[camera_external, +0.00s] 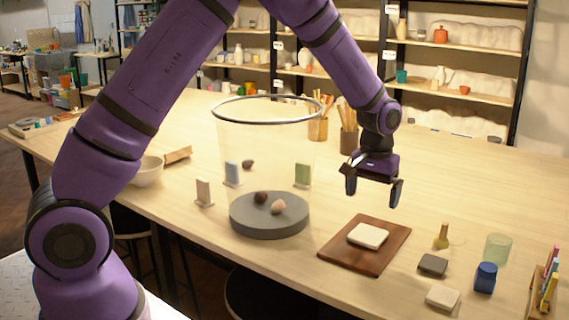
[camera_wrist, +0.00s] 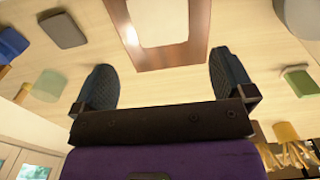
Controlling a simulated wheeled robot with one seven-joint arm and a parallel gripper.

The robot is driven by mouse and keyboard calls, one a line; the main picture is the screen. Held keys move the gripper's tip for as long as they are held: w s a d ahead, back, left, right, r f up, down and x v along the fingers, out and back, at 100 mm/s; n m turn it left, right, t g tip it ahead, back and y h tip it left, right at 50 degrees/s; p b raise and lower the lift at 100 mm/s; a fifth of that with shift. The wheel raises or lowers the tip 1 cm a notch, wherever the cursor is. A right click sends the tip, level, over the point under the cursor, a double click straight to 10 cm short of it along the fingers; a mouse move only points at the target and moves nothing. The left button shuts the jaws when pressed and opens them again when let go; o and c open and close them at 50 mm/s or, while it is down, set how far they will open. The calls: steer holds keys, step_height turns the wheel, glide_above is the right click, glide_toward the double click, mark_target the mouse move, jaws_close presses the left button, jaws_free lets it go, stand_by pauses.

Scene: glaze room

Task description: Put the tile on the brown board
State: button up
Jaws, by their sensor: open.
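A cream-white square tile (camera_external: 367,235) lies flat on the brown board (camera_external: 390,248), inside its edges. The board lies on the table near its front edge. My gripper (camera_external: 373,188) is open and empty, above the table and apart from the tile. In the wrist view my gripper (camera_wrist: 163,85) shows two dark fingers spread wide with nothing between them. The tile (camera_wrist: 158,20) and the board (camera_wrist: 185,52) show beyond the fingers there, cut off by the top edge.
A dark grey tile (camera_external: 433,264), a second cream tile (camera_external: 442,297) and a blue block (camera_external: 485,278) lie right of the board. A tall clear cylinder (camera_external: 262,165) with stones in its grey base stands left.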

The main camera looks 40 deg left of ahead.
steer(key=shift+r, duration=1.2)
